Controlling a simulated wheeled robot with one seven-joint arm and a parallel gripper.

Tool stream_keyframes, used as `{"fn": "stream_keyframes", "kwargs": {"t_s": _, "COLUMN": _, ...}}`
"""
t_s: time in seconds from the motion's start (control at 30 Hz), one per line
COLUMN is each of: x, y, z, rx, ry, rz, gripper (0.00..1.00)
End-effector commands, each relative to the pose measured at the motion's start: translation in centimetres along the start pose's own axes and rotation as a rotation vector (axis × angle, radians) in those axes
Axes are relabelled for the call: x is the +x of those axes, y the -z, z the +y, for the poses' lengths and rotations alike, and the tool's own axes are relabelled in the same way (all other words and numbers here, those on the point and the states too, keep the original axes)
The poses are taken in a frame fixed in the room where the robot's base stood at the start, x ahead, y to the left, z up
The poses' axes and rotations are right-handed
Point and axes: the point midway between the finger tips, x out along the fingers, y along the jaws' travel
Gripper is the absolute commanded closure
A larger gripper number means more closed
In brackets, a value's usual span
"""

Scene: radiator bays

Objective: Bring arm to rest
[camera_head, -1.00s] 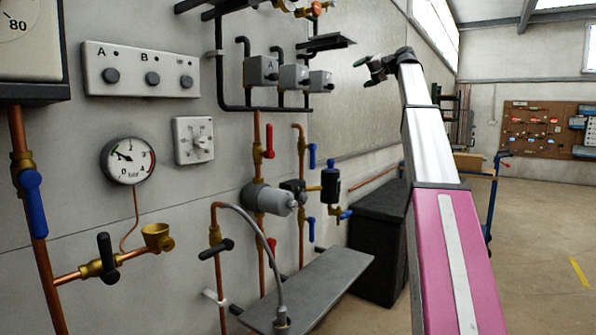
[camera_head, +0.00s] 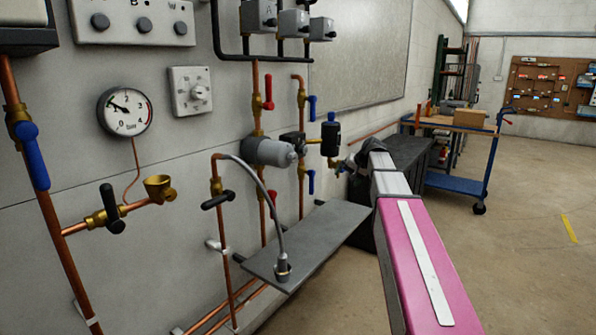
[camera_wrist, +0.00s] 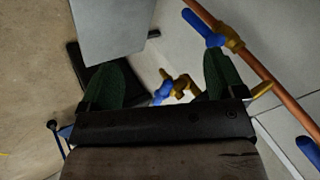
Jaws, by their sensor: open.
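My arm (camera_head: 415,250) reaches forward at the right of the head view, with its far end low near the black bin. My gripper (camera_wrist: 168,78) shows in the wrist view with its two dark green fingers wide apart and nothing between them. Beyond the fingers are a blue-handled brass valve (camera_wrist: 172,90) and the grey shelf (camera_wrist: 110,30). In the head view the fingers are mostly hidden behind the end of my arm, so I cannot tell their exact gap to the wall pipes there.
A grey shelf (camera_head: 308,242) juts from the wall left of my arm, with a bent hose above it. A black bin (camera_head: 408,150) stands beyond the arm. A blue trolley (camera_head: 455,183) stands farther back. The floor (camera_head: 530,260) at right is clear.

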Motion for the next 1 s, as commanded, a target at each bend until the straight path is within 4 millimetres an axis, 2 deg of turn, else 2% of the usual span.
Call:
{"fn": "stream_keyframes", "kwargs": {"t_s": 0.03, "x": 1.4, "y": -2.9, "z": 1.1, "rx": -0.002, "ry": -0.028, "rz": -0.025, "gripper": 0.12}}
{"fn": "stream_keyframes", "kwargs": {"t_s": 0.3, "x": 7.3, "y": -14.6, "z": 6.5, "rx": -0.032, "ry": -0.182, "rz": -0.145, "gripper": 0.12}}
{"fn": "stream_keyframes", "kwargs": {"t_s": 0.5, "x": 10.0, "y": -23.5, "z": 10.1, "rx": -0.069, "ry": -0.292, "rz": -0.238, "gripper": 0.12}}
{"fn": "stream_keyframes", "kwargs": {"t_s": 0.7, "x": 11.1, "y": -32.0, "z": 13.3, "rx": -0.117, "ry": -0.399, "rz": -0.330, "gripper": 0.12}}
{"fn": "stream_keyframes", "kwargs": {"t_s": 0.83, "x": 11.2, "y": -36.2, "z": 14.9, "rx": -0.147, "ry": -0.453, "rz": -0.378, "gripper": 0.12}}
{"fn": "stream_keyframes", "kwargs": {"t_s": 1.0, "x": 11.2, "y": -39.1, "z": 16.0, "rx": -0.171, "ry": -0.493, "rz": -0.413, "gripper": 0.12}}
